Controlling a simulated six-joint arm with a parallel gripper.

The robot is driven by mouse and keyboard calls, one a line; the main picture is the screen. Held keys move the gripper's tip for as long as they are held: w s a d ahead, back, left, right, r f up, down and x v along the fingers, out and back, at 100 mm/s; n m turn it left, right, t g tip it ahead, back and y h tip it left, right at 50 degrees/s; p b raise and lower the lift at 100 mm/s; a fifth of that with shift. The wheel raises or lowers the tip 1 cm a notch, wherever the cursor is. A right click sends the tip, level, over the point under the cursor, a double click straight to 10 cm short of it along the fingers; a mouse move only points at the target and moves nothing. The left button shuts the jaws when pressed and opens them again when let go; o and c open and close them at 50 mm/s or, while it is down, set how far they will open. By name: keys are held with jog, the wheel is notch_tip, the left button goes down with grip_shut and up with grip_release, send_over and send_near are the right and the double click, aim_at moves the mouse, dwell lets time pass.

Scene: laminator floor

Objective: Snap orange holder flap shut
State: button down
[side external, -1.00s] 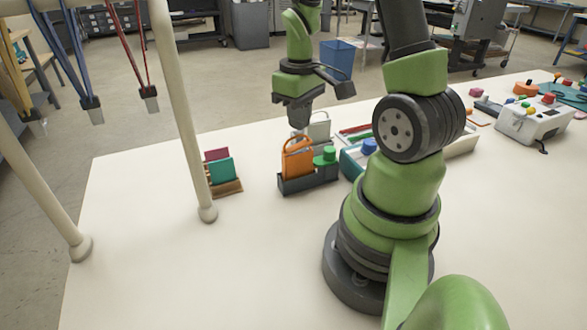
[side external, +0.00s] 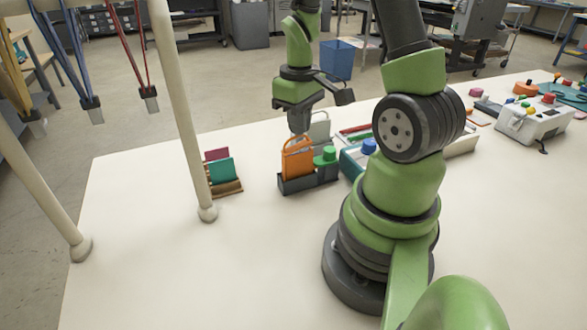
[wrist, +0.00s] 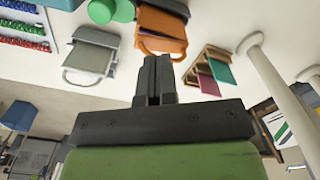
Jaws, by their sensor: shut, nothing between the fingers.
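The orange holder (side external: 296,164) stands upright in a dark grey rack, with a thin loop at its top. In the side view its front looks like a flat orange panel; whether the flap is latched is too small to tell. My gripper (side external: 299,131) is directly above and behind its top, fingers pointing down and together, holding nothing. In the wrist view the orange holder (wrist: 163,28) is just beyond my closed fingertips (wrist: 155,62), near its loop. I cannot tell whether they touch.
A wooden stand with teal (side external: 222,170) and magenta cards is left, by a cream post (side external: 187,120). The front left table is clear.

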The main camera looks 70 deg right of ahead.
jog(key=shift+f, duration=0.6)
jog(key=shift+r, duration=3.55)
jog(key=shift+a, duration=0.1)
jog(key=s+a+r+t+y, duration=0.1)
jog(key=s+a+r+t, duration=0.1)
jog(key=a+r, duration=0.3)
jog(key=s+a+r+m+t+y, duration=0.1)
jog(key=s+a+r+t, duration=0.2)
jog(key=a, duration=0.9)
notch_tip(320, 180, up, 3)
jog(key=shift+a+r+t, duration=0.15)
jog(key=shift+r+t, duration=0.05)
jog(key=shift+t, duration=0.9)
